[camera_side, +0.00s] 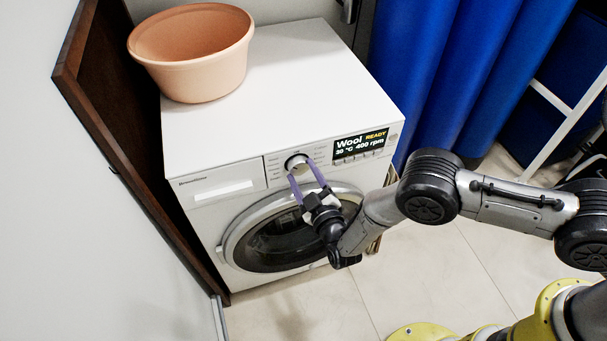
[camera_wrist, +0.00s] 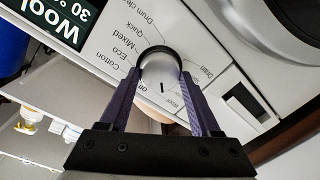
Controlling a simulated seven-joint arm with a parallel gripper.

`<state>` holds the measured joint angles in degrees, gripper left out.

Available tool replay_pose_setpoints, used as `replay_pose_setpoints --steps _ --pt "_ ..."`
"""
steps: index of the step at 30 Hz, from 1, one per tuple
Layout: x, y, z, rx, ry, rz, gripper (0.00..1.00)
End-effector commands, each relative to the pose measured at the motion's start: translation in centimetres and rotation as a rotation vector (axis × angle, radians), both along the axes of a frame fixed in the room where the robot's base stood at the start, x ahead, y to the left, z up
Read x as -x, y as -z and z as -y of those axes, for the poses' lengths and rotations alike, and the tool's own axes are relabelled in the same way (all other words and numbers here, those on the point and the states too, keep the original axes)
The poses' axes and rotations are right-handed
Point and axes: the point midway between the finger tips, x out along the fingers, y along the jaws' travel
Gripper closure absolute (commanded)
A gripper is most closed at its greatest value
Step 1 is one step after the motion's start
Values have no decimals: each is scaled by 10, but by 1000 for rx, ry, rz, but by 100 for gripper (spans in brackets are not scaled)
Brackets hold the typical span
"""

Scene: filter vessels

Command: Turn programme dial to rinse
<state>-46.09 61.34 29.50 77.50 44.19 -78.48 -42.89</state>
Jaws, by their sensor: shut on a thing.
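The programme dial (camera_side: 296,160) is a round knob on the front panel of the white washing machine (camera_side: 200,228). The display (camera_side: 360,144) reads "Wool", "READY", "400 rpm" and a temperature, 30 °C in the wrist view. My gripper (camera_side: 302,172) is shut on the dial, with one purple finger on each side, also in the wrist view (camera_wrist: 160,75).
A terracotta-coloured basin (camera_side: 195,75) stands on the machine's top at the back left. The round door (camera_side: 285,240) is below the panel, close to my gripper. A brown wooden panel (camera_side: 120,140) is at the left and a blue curtain (camera_side: 450,70) at the right.

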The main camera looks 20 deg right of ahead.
Motion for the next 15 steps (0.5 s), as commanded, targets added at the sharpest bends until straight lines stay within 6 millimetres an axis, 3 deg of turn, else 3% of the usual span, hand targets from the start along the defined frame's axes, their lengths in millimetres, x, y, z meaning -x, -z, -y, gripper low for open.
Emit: replay_pose_setpoints --steps 15 --pt "0 -1 -2 475 -1 1 92"
